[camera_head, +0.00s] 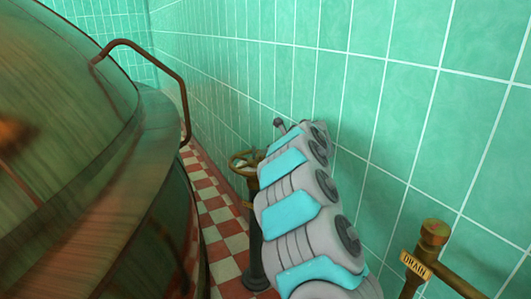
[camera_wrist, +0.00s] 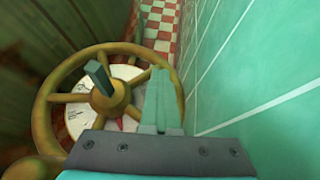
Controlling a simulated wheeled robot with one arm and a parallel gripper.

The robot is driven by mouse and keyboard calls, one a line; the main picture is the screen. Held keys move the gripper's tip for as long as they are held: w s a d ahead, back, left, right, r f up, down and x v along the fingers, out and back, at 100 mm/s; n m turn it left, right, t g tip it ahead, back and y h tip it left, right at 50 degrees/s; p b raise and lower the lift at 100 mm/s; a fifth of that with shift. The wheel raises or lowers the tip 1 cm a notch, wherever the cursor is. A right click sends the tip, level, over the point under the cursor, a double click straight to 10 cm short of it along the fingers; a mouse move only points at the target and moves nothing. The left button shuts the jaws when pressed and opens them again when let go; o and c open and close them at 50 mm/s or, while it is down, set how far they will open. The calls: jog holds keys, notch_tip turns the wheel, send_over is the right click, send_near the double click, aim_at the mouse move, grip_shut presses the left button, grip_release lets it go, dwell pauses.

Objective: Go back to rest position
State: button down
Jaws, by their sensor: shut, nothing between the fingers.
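My gripper (camera_wrist: 158,76) is shut and empty in the wrist view, its fingers together in the middle. A brass handwheel (camera_wrist: 178,92) with spokes lies beyond and below it, and the fingers overlap its right part in the picture. I cannot tell whether they touch it. A greenish block (camera_wrist: 99,78) stands on the wheel's hub. A pale round dial (camera_wrist: 84,122) with red marks shows under the spokes. In the head view the handwheel (camera_head: 240,163) sits on a dark post (camera_head: 254,245), left of my arm. My gripper is not clear there.
A large copper kettle (camera_head: 80,180) with a bent pipe handle (camera_head: 184,95) fills the left. A green tiled wall (camera_head: 385,95) runs close on the right. A brass pipe with a DRAIN tag (camera_head: 416,265) stands at lower right. Red and white checkered floor (camera_head: 212,205) shows between.

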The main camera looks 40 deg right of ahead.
jog(key=v, duration=0.7)
jog(key=shift+s+d+r+b, duration=0.1)
jog(key=shift+s+d+b, duration=0.05)
jog(key=shift+b, duration=0.2)
jog(key=shift+s, duration=0.25)
jog(key=shift+w+a+r, duration=0.1)
jog(key=shift+a+r, duration=0.05)
jog(key=shift+a, duration=0.1)
